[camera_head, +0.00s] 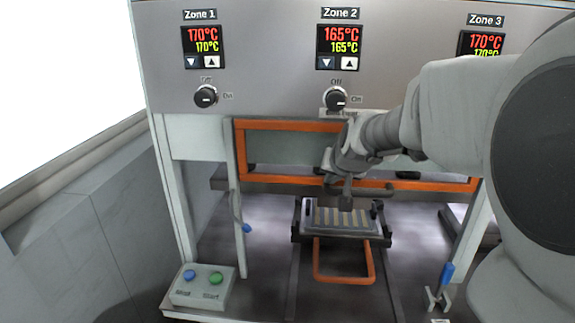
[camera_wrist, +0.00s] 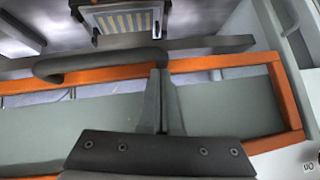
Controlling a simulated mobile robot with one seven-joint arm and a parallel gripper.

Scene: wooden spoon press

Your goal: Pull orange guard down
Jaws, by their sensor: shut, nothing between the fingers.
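The orange guard (camera_head: 262,179) is a rectangular orange frame around a clear pane, across the front of the press under the control panel. In the wrist view the guard (camera_wrist: 212,64) spans the picture, with a dark handle bar (camera_wrist: 95,62) along its edge. My gripper (camera_head: 345,203) is in front of the guard in the head view, hiding part of it. In the wrist view my gripper (camera_wrist: 157,75) has its fingers together and empty, over the guard's edge beside the handle's right part. I cannot tell whether the fingers touch the handle.
A tray (camera_head: 341,231) with light strips sits on rails below the guard, with an orange loop handle (camera_head: 344,279) in front. A button box (camera_head: 203,287) stands at the lower left. A blue-handled lever (camera_head: 440,283) is at the lower right.

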